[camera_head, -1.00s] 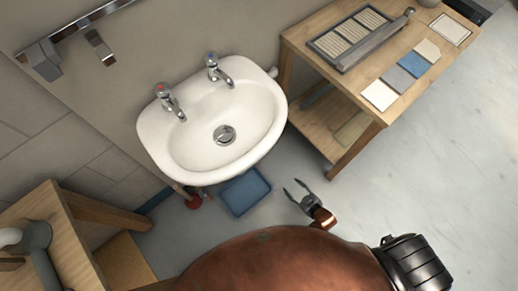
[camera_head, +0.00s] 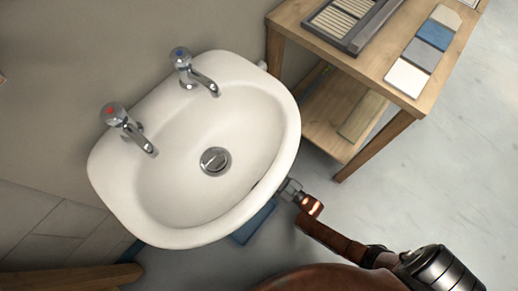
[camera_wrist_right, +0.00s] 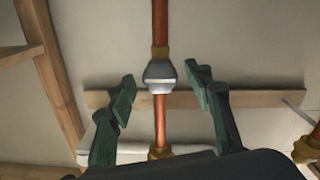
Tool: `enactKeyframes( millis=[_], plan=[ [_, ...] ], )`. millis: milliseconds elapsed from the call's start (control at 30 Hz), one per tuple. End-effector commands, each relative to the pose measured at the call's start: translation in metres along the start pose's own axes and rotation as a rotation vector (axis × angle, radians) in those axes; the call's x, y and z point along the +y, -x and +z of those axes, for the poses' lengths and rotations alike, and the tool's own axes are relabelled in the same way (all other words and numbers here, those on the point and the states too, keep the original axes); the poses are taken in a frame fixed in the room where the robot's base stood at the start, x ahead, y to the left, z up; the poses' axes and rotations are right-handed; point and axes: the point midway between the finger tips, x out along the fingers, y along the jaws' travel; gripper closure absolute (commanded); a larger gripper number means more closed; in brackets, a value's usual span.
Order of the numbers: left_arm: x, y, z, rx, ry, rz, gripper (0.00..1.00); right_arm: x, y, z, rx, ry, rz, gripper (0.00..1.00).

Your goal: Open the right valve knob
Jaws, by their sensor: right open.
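The white sink (camera_head: 225,165) carries two chrome taps, the left tap (camera_head: 128,125) with a red mark and the right tap (camera_head: 192,70) with a blue mark. My right gripper (camera_head: 288,190) is at the sink's lower right rim; its fingertips are hidden under the basin. In the right wrist view my right gripper (camera_wrist_right: 160,92) is open. A vertical copper pipe (camera_wrist_right: 160,25) with a grey metal fitting (camera_wrist_right: 160,74) shows between its fingers, with no clear contact. Which part is the valve knob I cannot tell. My left gripper is out of view.
A wooden table (camera_head: 400,105) with sample tiles stands at the upper right. A blue tray (camera_head: 254,224) lies on the floor, partly hidden by the basin. In the wrist view a second pipe with a brass fitting (camera_wrist_right: 308,149) is at right, and a wooden strip (camera_wrist_right: 260,98) runs behind.

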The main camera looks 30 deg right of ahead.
Motion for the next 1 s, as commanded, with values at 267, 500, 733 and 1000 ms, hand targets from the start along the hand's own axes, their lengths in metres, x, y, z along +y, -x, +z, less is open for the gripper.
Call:
enactKeyframes(
  millis=[267, 500, 733, 1000],
  plan=[
    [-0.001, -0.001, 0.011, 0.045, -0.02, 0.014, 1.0, -0.001, -0.023, 0.001, -0.001, 0.0, -0.001, 0.53],
    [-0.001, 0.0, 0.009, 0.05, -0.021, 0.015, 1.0, -0.001, -0.025, 0.0, -0.001, 0.001, -0.001, 0.53],
    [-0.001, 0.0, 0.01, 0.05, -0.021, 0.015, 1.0, -0.001, -0.024, 0.001, -0.002, 0.0, -0.001, 0.68],
    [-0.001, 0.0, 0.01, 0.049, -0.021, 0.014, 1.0, -0.001, -0.024, 0.001, -0.002, 0.0, -0.001, 0.86]
  ],
)
